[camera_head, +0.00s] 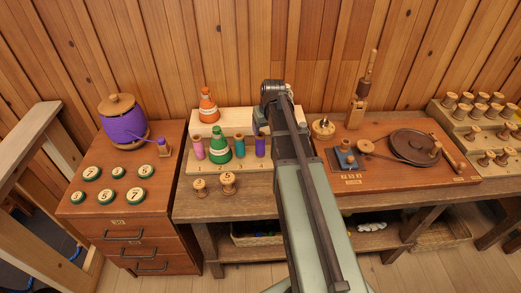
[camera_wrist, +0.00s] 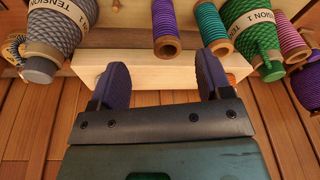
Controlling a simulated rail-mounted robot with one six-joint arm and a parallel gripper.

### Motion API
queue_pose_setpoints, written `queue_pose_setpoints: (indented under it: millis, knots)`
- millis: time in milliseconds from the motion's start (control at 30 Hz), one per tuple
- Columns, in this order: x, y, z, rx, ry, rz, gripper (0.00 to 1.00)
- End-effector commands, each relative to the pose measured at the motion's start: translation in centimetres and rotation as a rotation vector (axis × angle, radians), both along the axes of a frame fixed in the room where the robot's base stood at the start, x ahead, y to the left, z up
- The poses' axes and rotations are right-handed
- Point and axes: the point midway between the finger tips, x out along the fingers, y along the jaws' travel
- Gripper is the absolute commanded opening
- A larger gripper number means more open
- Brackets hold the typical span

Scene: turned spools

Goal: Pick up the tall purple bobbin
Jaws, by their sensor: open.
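The tall purple bobbin (camera_head: 260,147) stands on the front step of a pale wooden stand (camera_head: 237,160), just left of my arm in the head view. It also shows at the top of the wrist view (camera_wrist: 165,24), with its wooden end towards the camera. My gripper (camera_wrist: 160,76) is open and empty. In the wrist view its two dark fingers are spread apart over the stand's pale block, below the bobbin in the picture and apart from it.
A teal bobbin (camera_head: 240,146), a green cone (camera_head: 220,146) and a pink bobbin (camera_head: 198,148) stand left of the purple one. An orange cone (camera_head: 208,106) stands on the upper step. Two small wooden spools (camera_head: 228,181) stand in front.

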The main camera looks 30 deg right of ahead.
Motion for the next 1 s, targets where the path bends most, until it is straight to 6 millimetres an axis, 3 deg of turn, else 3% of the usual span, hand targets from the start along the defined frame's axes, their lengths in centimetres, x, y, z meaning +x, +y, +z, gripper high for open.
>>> queue_pose_setpoints:
  millis: [33, 200, 467, 667, 900, 1000]
  knots:
    - [2.3, -0.4, 0.3, -0.015, -0.036, 0.051, 0.72]
    - [1.9, -0.1, 0.0, -0.033, -0.056, 0.102, 0.72]
    - [3.2, 0.0, -5.1, -0.032, -0.054, 0.102, 0.72]
    - [3.4, 0.0, -5.4, -0.032, -0.054, 0.101, 0.72]
    - [4.6, 0.0, -9.9, -0.032, -0.053, 0.102, 0.72]
    - [4.8, 0.0, -10.4, -0.032, -0.053, 0.102, 0.72]
